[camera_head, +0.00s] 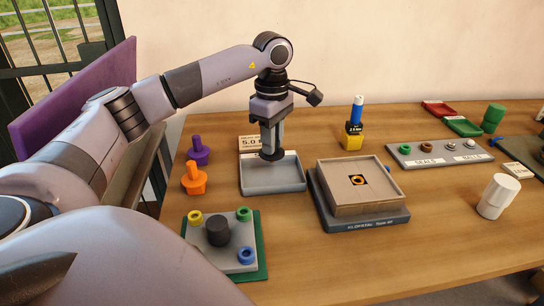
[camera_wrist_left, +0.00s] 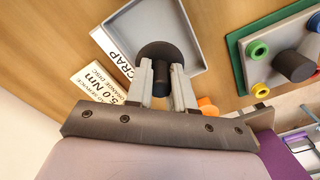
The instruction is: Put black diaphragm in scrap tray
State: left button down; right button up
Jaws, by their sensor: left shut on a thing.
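My left gripper (camera_head: 270,143) points down over the back part of the grey scrap tray (camera_head: 291,187). It is shut on the stem of the black diaphragm (camera_head: 273,156), a round black disc hanging under the fingers. In the left wrist view the diaphragm (camera_wrist_left: 155,49) shows beyond the fingertips (camera_wrist_left: 163,72), its dark stem between the two fingers. The scrap tray (camera_wrist_left: 203,50) lies below, with a SCRAP label (camera_wrist_left: 113,50) at its side. The tray's visible floor is bare. The gap between disc and tray is hard to judge. My right gripper is not in view.
A tan square housing (camera_head: 341,200) on a grey base stands right of the tray. In front is a plate (camera_head: 205,257) with coloured rings and a black knob. Purple (camera_head: 199,150) and orange (camera_head: 194,178) parts stand left. A yellow-based blue tool (camera_head: 353,130) stands behind.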

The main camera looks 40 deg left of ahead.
pick_arm(q)
jog(key=shift+f, duration=2.25)
jog(key=c, duration=1)
grip_release()
jog(key=shift+f, duration=0.1)
notch_tip(320, 180, up, 12)
jog(key=shift+r, duration=0.15)
jog(key=shift+s, duration=0.1)
